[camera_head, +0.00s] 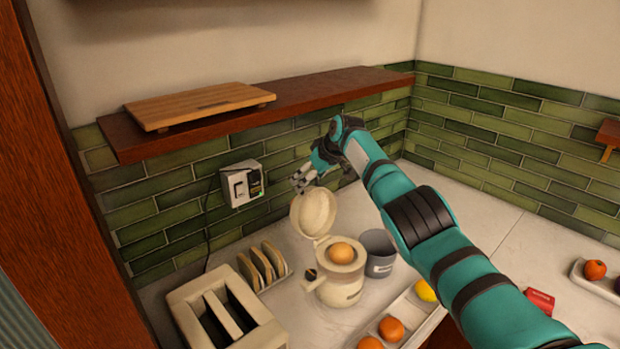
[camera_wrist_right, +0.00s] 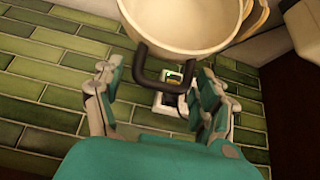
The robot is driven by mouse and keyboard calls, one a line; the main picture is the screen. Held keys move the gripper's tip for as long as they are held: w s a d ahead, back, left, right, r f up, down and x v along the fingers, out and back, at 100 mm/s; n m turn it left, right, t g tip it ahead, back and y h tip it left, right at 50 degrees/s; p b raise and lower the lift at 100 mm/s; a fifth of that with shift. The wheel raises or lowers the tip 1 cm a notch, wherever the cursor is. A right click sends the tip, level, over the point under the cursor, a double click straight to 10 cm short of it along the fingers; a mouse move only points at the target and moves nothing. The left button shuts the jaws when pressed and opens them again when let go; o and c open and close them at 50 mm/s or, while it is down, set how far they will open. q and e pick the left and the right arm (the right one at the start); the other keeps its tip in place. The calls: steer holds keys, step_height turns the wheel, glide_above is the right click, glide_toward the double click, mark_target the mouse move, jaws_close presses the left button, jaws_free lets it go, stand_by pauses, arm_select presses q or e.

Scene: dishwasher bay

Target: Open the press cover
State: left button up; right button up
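The cream press (camera_head: 341,283) stands on the counter with an orange fruit (camera_head: 342,253) seated in its top. Its round cover (camera_head: 313,212) is swung up and stands open behind the body, toward the wall. My right gripper (camera_head: 310,177) is just above and behind the cover. In the right wrist view, the cover (camera_wrist_right: 185,25) fills the top, and its dark U-shaped handle (camera_wrist_right: 162,88) lies between my spread fingers (camera_wrist_right: 158,75), with gaps visible on both sides. My left gripper is not in view.
A grey cup (camera_head: 380,262) stands right beside the press. A toaster (camera_head: 186,308) and bread rack (camera_head: 287,270) are to its left. A fruit tray (camera_head: 412,335) lies in front. A wooden shelf (camera_head: 300,95) and wall socket (camera_head: 240,186) are close to my right gripper.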

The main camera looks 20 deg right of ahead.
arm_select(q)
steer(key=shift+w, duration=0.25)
arm_select(e)
steer(key=v, duration=1.2)
